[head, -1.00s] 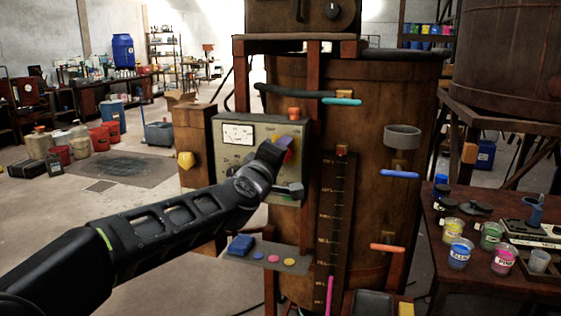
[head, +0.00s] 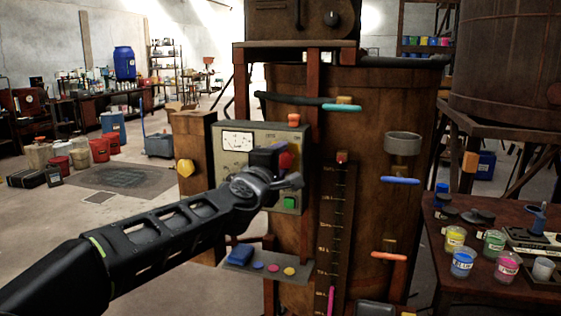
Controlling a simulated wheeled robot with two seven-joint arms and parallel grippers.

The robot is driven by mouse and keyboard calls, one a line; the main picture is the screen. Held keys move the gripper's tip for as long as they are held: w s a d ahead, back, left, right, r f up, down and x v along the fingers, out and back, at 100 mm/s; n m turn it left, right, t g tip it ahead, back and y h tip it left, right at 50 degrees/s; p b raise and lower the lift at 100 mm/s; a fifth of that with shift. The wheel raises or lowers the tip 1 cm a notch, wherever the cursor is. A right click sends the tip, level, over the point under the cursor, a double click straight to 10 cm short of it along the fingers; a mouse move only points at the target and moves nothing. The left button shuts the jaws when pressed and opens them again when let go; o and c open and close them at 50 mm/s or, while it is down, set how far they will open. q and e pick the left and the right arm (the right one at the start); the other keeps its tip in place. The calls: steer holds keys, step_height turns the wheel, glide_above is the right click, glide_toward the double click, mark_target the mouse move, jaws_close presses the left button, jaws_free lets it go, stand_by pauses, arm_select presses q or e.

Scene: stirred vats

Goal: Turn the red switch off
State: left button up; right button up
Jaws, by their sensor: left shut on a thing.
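The red switch (head: 287,160) is on the front of a grey control panel (head: 236,168) fixed to the big brown vat. My left gripper (head: 281,167) is at the panel, shut on the red switch, with one dark finger above left of it and the other below right. The fingers and wrist hide part of the switch and panel, so its exact setting cannot be read. My right gripper is not in view.
A green button (head: 289,202) sits just below the red switch, and a dial gauge (head: 238,142) is at the panel's upper left. A small shelf (head: 262,268) with a blue block and coloured discs lies below. A table with paint cups (head: 463,263) stands at right.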

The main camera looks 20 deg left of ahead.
arm_select(q)
steer(key=o, duration=1.4)
steer(key=s, duration=0.7)
steer(key=shift+s, duration=0.4)
